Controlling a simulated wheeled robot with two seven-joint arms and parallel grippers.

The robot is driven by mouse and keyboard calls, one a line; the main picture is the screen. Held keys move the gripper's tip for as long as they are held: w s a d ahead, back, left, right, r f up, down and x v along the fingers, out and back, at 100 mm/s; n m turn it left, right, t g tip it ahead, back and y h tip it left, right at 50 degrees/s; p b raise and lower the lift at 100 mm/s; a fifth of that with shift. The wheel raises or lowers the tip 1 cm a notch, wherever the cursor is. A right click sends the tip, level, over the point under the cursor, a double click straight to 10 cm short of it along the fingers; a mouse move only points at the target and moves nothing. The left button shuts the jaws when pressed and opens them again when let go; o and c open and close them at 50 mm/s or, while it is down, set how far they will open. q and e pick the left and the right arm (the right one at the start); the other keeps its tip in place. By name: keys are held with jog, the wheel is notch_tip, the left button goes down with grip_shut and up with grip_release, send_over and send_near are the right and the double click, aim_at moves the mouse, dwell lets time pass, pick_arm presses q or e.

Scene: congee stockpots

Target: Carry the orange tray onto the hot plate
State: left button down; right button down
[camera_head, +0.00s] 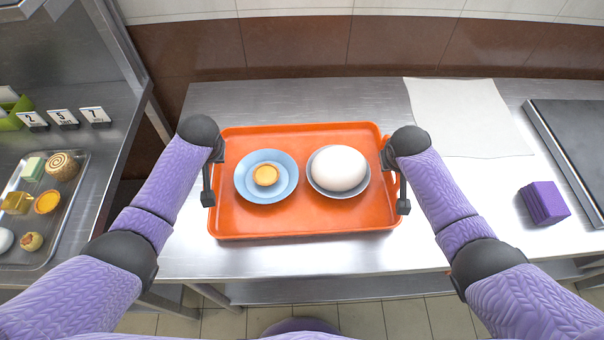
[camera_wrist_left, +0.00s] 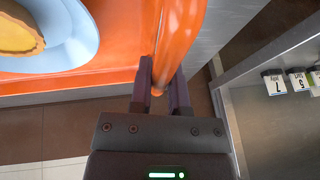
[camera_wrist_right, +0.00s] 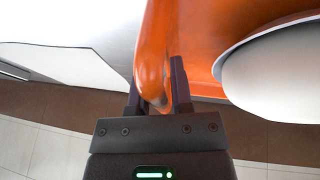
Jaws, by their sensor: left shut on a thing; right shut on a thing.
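The orange tray (camera_head: 305,218) is level over the steel table in the head view. It carries a blue plate (camera_head: 245,187) with a yellow tart (camera_head: 266,175), and a grey-blue dish (camera_head: 325,185) with a large white egg-like thing (camera_head: 340,168). My left gripper (camera_head: 214,172) is shut on the tray's left rim, also seen in the left wrist view (camera_wrist_left: 160,85). My right gripper (camera_head: 394,170) is shut on its right rim, also seen in the right wrist view (camera_wrist_right: 157,95). I cannot tell if the tray touches the table. A dark flat plate, apparently the hot plate (camera_head: 580,135), is at far right.
A white sheet (camera_head: 467,115) lies on the steel table (camera_head: 300,98), right of the tray. A purple block (camera_head: 544,203) sits near the dark plate. At left, a counter holds a metal tray (camera_head: 60,215) of pastries and number cards (camera_head: 62,118).

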pick_arm(q)
jog(key=shift+a+r, duration=0.15)
jog(key=shift+a, duration=0.05)
pick_arm(e)
jog(key=shift+d, duration=0.2)
